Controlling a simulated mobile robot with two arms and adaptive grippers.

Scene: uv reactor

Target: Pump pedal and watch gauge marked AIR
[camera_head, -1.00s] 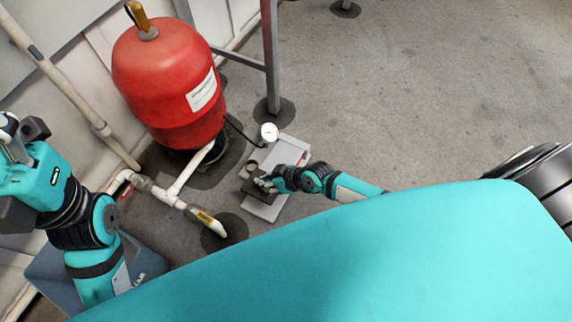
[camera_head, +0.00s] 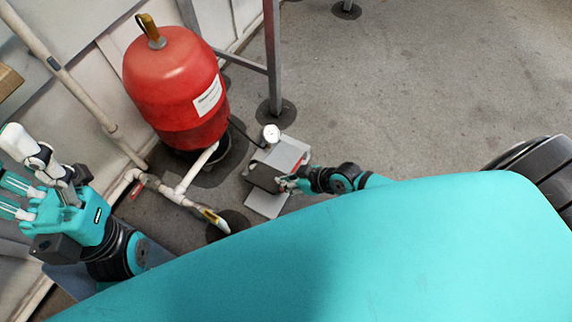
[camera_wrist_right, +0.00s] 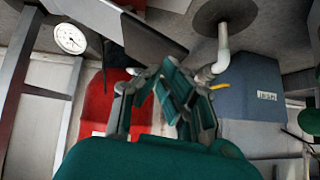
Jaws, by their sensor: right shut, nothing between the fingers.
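A foot pump with a grey top plate (camera_head: 287,153) stands on the floor in the head view. Its dark pedal face (camera_head: 263,178) is tilted up and also shows as a dark plate in the right wrist view (camera_wrist_right: 152,42). A round white gauge (camera_head: 271,133) sits at its far end and also shows in the right wrist view (camera_wrist_right: 70,38); its marking and needle reading are too small to tell. My right gripper (camera_head: 284,184) is shut and empty at the pedal's near right edge; I cannot tell whether it touches. My left gripper (camera_head: 8,193) is open and empty, far left.
A red tank (camera_head: 176,85) stands behind the pump, with a white pipe (camera_head: 180,196) running in front. A grey metal post (camera_head: 273,55) rises behind. A blue bin (camera_wrist_right: 250,95) shows in the right wrist view. Open floor (camera_head: 430,90) lies to the right.

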